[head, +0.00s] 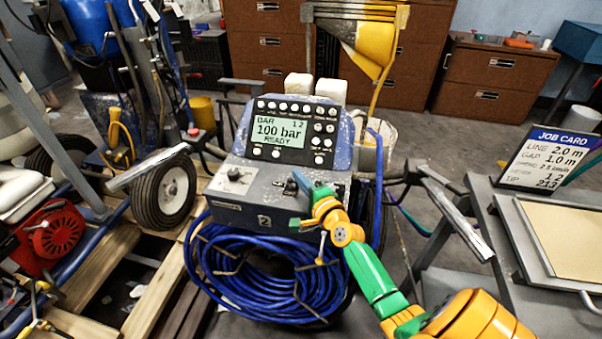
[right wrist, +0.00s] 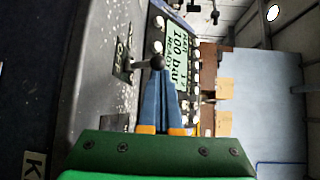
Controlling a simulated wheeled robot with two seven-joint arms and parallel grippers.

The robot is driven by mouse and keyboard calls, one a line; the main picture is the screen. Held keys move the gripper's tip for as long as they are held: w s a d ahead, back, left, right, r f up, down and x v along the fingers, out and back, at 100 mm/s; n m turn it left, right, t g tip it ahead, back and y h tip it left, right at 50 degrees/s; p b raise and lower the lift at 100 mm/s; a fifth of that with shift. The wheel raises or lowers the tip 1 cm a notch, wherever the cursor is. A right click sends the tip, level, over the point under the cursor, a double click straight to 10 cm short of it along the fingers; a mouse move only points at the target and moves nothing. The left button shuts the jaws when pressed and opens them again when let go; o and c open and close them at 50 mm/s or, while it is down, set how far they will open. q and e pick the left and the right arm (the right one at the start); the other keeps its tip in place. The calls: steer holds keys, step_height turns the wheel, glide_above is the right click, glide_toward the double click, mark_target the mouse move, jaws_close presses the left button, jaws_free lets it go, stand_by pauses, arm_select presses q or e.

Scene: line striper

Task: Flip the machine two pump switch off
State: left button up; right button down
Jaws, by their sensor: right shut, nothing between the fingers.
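Machine two (head: 263,220) carries a "2" on its grey front and a console (head: 292,132) reading "100 bar READY". The pump switch, a lever with a black ball knob (right wrist: 157,62), sticks out of the grey panel beside a small dark label plate (right wrist: 122,55) in the right wrist view. My right gripper (head: 298,179) is shut and empty, with its blue fingers at the panel. In the right wrist view its fingertips (right wrist: 161,74) are right by the ball knob; I cannot tell if they touch. In the head view the fingers partly hide the switch. My left gripper is not in view.
A round dial (head: 234,175) sits left on the panel. A coiled blue hose (head: 265,280) hangs below it. A job card (head: 548,160) stands on a grey cart at right. Metal handle bars flank the machine.

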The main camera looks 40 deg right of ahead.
steer(key=s, duration=0.2)
steer(key=s+a, duration=0.1)
steer(key=s, duration=0.1)
steer(key=s+p, duration=0.1)
steer(key=s, duration=0.1)
steer(key=shift+s+a+r, duration=0.15)
steer(key=shift+s+r, duration=0.2)
steer(key=shift+s, duration=0.05)
steer(key=s+a+f+n+g+y, duration=0.3)
steer(key=s+a+f+n+g, duration=0.25)
steer(key=a+n, duration=0.3)
steer(key=s+a+f+n+g+y, duration=0.2)
steer(key=s+a+f+n+g, duration=0.3)
steer(key=a+n, duration=0.35)
steer(key=s+d+n+g+h, duration=0.15)
steer(key=s+n, duration=0.35)
steer(key=s, duration=0.5)
steer(key=s+f+g+p, duration=0.3)
steer(key=f, duration=1.3)
steer(key=s+d+f, duration=0.1)
steer(key=s+f, duration=0.2)
steer(key=s, duration=0.3)
steer(key=s+d+f+n+p, duration=0.1)
steer(key=s+f, duration=0.3)
steer(key=s, duration=0.1)
steer(key=shift+s+g+h, duration=0.35)
steer(key=shift+g+h, duration=0.05)
steer(key=shift+h, duration=0.05)
